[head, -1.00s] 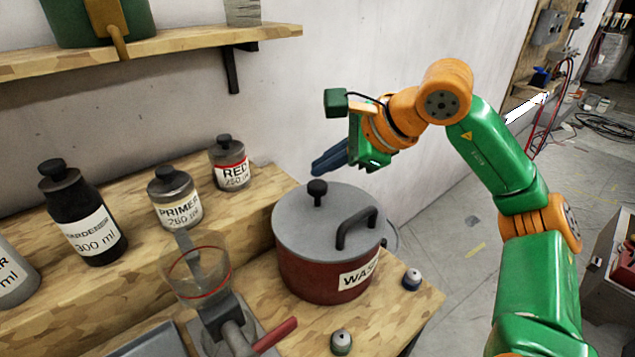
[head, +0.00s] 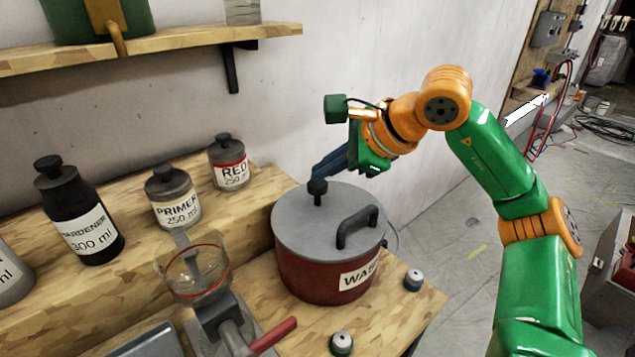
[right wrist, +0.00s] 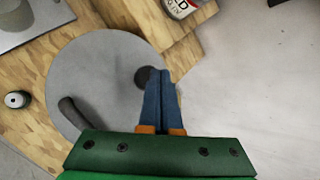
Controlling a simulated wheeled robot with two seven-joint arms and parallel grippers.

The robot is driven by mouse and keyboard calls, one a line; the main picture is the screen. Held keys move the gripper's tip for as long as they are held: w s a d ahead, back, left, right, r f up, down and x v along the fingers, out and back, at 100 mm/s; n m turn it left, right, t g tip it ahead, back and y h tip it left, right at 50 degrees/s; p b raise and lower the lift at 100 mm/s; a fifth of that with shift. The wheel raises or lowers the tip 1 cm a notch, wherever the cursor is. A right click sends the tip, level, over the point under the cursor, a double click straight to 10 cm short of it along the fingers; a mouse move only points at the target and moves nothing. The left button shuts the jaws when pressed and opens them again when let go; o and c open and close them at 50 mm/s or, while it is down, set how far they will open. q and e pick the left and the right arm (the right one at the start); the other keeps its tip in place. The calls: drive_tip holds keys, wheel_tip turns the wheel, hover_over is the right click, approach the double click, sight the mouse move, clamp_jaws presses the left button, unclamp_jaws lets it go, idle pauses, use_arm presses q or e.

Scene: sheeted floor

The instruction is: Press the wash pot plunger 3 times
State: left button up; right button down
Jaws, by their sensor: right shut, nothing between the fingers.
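The wash pot (head: 322,280) is a dark red pot with a grey lid and a label that starts with "WAS", standing on the wooden bench. Its black plunger knob (head: 317,188) rises from the lid on a short stem, and a black handle (head: 358,228) arches beside it. My right gripper (head: 320,176) is shut and empty, its blue fingertips right at the knob, in line with its top. In the right wrist view the shut fingers (right wrist: 158,76) overlap the edge of the knob (right wrist: 144,78); contact cannot be told. My left gripper is not in view.
Bottles labelled RED (head: 230,165), PRIMER (head: 173,197) and HARDENER (head: 80,215) stand on the raised wooden step at left. A clear cup (head: 193,275) on a stand with a red lever is in front. Small capped pieces (head: 413,280) sit beside the pot. The wall is close behind.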

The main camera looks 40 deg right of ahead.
sight(323, 184)
drive_tip(key=shift+f+b, duration=0.9)
drive_tip(key=shift+f, duration=0.2)
idle(0.6)
drive_tip(key=shift+r, duration=0.1)
drive_tip(key=shift+r+p, duration=1.55)
drive_tip(key=shift+p, duration=0.15)
wheel_tip(323, 184, up, 5)
drive_tip(key=p, duration=0.5)
drive_tip(key=shift+r, duration=0.15)
drive_tip(key=shift+w, duration=0.1)
idle(1.5)
